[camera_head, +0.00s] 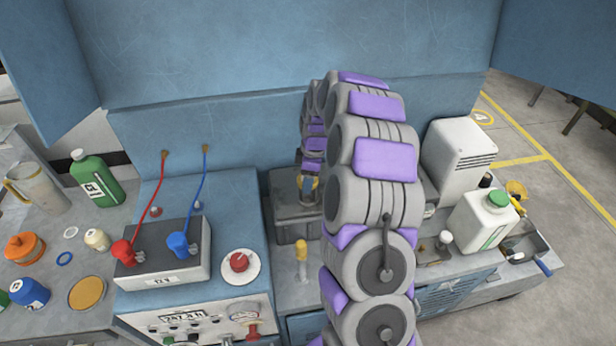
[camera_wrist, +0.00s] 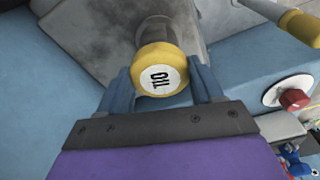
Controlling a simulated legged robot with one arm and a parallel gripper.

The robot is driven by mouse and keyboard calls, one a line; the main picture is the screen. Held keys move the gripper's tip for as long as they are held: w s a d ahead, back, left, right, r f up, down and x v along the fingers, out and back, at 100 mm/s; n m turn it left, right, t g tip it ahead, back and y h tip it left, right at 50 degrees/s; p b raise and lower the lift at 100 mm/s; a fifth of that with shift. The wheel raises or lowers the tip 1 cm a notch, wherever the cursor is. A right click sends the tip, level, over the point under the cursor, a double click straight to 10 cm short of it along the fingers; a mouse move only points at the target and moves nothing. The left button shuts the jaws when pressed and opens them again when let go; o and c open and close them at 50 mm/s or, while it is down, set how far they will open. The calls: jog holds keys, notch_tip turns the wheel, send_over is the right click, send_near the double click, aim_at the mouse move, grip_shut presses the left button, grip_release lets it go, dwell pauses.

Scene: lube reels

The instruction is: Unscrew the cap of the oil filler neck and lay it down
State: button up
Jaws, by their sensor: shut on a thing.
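The yellow oil cap (camera_wrist: 160,72) has a white disc lettered "OIL" and faces the wrist camera. It sits at the end of the grey filler neck (camera_wrist: 153,29), which rises from a worn grey metal block (camera_wrist: 90,35). My gripper (camera_wrist: 161,85) is shut on the cap, with one blue-grey finger on each side of it. The wrist view does not show whether the cap is still threaded on. In the head view my gripper (camera_head: 308,188) is small and partly hidden behind my arm, above the grey block (camera_head: 290,222).
A yellow-topped post (camera_head: 301,250) stands in front of the block. A red button (camera_head: 239,262) and a battery box (camera_head: 163,255) with red and blue leads are at left. A white jug (camera_head: 484,220) and a tray (camera_head: 527,243) are at right. A blue panel stands behind.

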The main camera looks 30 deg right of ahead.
jog(key=n, duration=0.3)
jog(key=shift+w+r+p, duration=0.1)
jog(key=shift+r+p, duration=0.35)
jog(key=shift+r, duration=0.85)
